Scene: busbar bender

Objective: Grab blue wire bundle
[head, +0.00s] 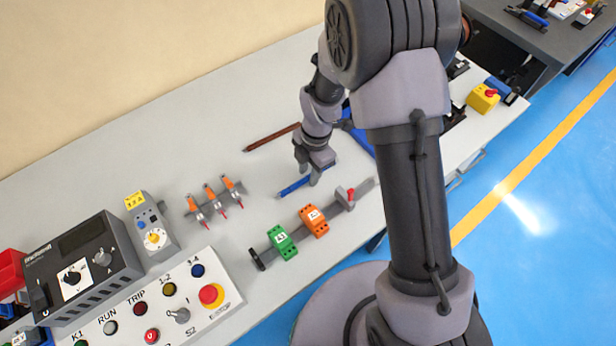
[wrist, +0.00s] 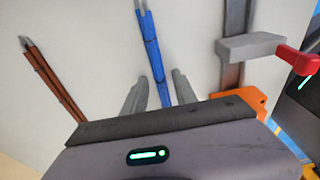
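The blue wire bundle (head: 293,187) lies on the grey table under my gripper (head: 312,170) in the head view. In the wrist view the blue bundle (wrist: 151,45) runs from the top edge down between the two fingers of my gripper (wrist: 160,82). The fingers are apart, one on each side of the bundle, with a visible gap on the left and a smaller one on the right. I cannot tell whether the fingertips are level with the bundle or above it. The bundle's near end is hidden behind my gripper body.
A brown wire bundle (head: 271,137) lies behind, and shows at left in the wrist view (wrist: 52,80). A rail with green (head: 281,242) and orange (head: 314,220) blocks lies in front. Orange-handled tools (head: 214,200) stand to the left. A yellow emergency-stop box (head: 483,98) sits at right.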

